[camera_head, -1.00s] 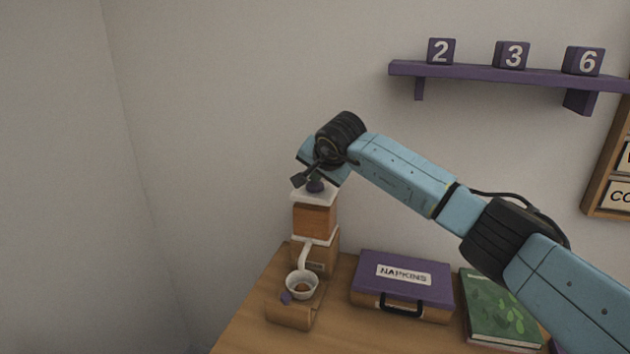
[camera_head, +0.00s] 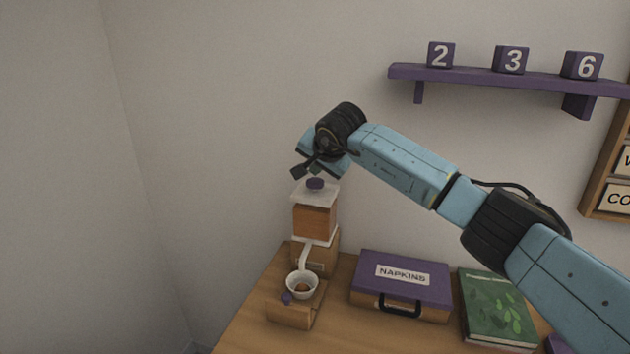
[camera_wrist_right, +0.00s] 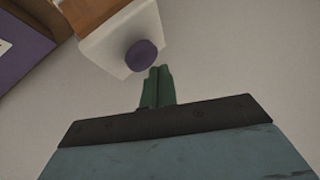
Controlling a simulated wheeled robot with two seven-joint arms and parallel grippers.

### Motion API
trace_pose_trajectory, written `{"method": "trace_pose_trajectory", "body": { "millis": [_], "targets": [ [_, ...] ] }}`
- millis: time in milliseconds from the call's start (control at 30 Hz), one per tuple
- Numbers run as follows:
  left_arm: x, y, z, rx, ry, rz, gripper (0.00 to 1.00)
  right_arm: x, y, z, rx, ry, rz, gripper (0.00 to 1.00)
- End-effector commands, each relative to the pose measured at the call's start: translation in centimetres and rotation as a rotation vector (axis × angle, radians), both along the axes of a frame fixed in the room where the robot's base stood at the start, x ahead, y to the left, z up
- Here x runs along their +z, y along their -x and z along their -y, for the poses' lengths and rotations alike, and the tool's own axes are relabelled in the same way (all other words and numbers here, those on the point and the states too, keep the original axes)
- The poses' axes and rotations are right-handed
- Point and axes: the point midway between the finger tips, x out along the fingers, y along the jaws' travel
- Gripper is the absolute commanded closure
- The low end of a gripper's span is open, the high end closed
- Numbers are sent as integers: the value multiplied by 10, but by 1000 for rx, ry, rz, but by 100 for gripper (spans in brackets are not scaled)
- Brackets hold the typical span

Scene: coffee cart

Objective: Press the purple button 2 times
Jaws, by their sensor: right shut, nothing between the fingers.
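A dispenser with a wooden body (camera_head: 314,222) and white top stands at the table's back left. A round purple button (camera_head: 315,184) sits on its white top; it also shows in the right wrist view (camera_wrist_right: 141,55). A smaller purple knob (camera_head: 287,298) is on the low wooden front part, beside a white cup (camera_head: 302,285) with brown contents. My right gripper (camera_head: 299,171) is shut and empty, just above the top button and slightly left of it. In the right wrist view its closed green fingers (camera_wrist_right: 158,86) point near the button, apart from it. My left gripper is out of view.
A purple napkin box (camera_head: 402,274) and a green book (camera_head: 497,309) lie on the wooden table (camera_head: 250,330) to the right. A purple shelf (camera_head: 500,76) with number blocks is on the wall. The space left of the dispenser is clear.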

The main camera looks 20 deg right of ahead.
Motion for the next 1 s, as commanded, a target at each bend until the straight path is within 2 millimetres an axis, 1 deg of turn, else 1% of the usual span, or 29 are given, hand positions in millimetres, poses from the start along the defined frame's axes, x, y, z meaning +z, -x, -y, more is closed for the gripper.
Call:
{"method": "trace_pose_trajectory", "body": {
  "millis": [167, 500, 600, 1000],
  "targets": [
    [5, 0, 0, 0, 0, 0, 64, 7, 0, 0, 0, 0, 1, 100],
    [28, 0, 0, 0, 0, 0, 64, 42, 0, 0, 0, 0, 3, 100],
    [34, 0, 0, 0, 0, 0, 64, 50, 0, 0, 0, 0, 1, 100],
    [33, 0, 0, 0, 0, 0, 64, 50, 0, 0, -1, 0, 1, 100]
  ]
}}
